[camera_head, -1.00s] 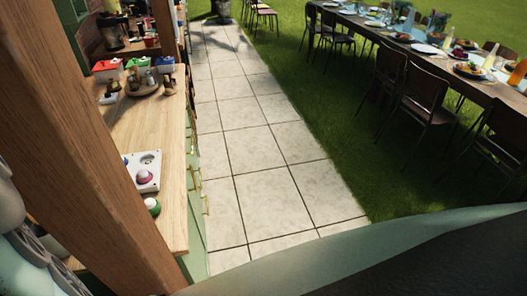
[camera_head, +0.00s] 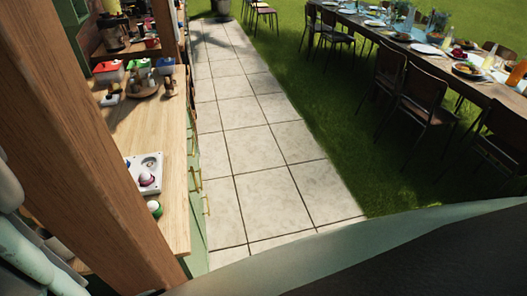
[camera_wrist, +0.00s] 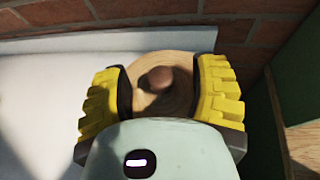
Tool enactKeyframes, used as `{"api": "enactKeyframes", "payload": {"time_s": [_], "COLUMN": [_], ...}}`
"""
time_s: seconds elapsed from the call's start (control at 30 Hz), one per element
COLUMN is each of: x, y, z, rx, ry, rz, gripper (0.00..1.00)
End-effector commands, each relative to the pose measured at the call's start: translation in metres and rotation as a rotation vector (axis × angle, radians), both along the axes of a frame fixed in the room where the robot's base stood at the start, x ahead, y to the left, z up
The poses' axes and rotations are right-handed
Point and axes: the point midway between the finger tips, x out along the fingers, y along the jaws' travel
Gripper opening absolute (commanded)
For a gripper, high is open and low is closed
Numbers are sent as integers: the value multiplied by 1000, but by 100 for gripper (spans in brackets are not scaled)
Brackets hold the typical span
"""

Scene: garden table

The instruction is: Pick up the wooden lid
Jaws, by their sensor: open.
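The wooden lid (camera_wrist: 178,95) shows in the wrist view as a round, ringed wooden disc with a darker brown knob (camera_wrist: 157,80) on top. My gripper (camera_wrist: 162,90) is open, with its yellow ridged fingers on the left and right of the lid. I cannot tell whether the fingers touch it. The lower edge of the lid is hidden behind my gripper body. In the head view I cannot make out this lid or my gripper.
In the wrist view a white surface (camera_wrist: 40,85) lies at left, a brick wall (camera_wrist: 150,10) behind, and a green panel (camera_wrist: 300,75) at right. In the head view a wooden post (camera_head: 85,150) stands before the counter (camera_head: 170,125). The tiled path (camera_head: 250,150) is clear.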

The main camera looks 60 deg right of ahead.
Motion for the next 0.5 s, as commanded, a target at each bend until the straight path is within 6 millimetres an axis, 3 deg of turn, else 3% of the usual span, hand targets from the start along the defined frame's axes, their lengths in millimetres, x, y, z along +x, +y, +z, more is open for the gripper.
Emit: {"api": "enactKeyframes", "payload": {"time_s": [0.37, 0.4, 0.5], "x": [3, 3, 3], "y": [6, 6, 6], "z": [-2, -2, -2], "rx": [-1, -1, -1], "ry": [-2, -2, -2], "rz": [0, 0, 0], "gripper": [59, 64, 53]}}
